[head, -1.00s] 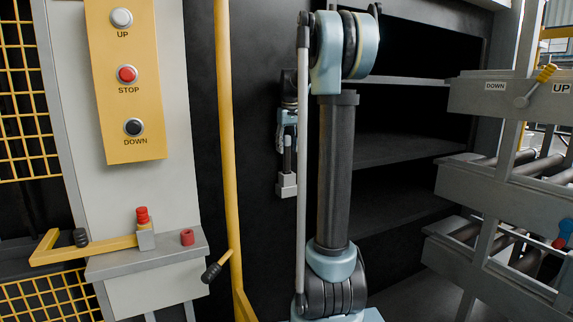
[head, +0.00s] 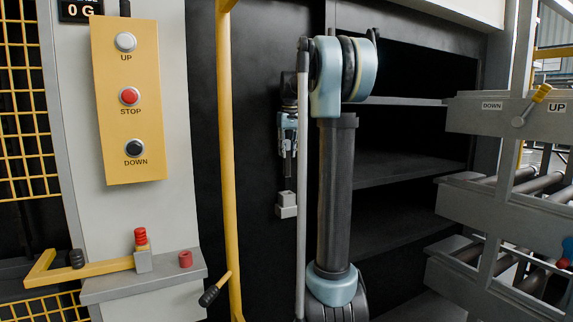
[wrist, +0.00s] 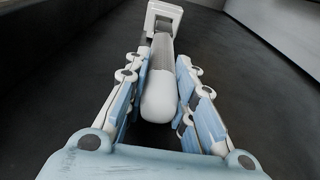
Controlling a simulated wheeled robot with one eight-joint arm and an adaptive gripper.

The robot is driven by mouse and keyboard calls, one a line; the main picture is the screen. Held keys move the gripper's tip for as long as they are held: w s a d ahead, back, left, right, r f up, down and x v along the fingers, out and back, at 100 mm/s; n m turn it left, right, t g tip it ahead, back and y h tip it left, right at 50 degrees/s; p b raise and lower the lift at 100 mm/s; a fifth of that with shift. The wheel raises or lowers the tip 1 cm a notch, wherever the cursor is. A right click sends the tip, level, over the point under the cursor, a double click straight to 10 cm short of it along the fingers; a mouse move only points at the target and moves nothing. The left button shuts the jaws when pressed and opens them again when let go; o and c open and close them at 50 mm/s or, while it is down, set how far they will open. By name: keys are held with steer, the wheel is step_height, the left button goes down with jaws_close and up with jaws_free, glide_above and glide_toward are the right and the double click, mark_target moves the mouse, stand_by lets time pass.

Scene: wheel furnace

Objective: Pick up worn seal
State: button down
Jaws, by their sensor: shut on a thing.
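My gripper (head: 288,152) hangs in front of the dark cabinet, left of my arm's thick dark link. It is shut on a rod-like tool (wrist: 158,96) with a rounded pale grip end, a grey shaft and a pale, open block-shaped head. In the head view the tool's head (head: 287,205) points downward. A red ring-like piece (head: 185,259) stands on the grey ledge at left. I cannot tell which of these, if either, is the worn seal. My gripper is well to the right of both.
A yellow UP/STOP/DOWN panel (head: 130,100) is at left. Dark shelves (head: 400,165) lie behind my arm. A grey roller rack (head: 480,212) is at right.

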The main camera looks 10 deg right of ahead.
steer(key=s+d, duration=0.2)
steer(key=s, duration=0.6)
steer(key=s+d, duration=0.3)
steer(key=s, duration=0.6)
steer(key=shift+d+r, duration=0.15)
steer(key=shift+r, duration=0.1)
steer(key=shift+s, duration=0.15)
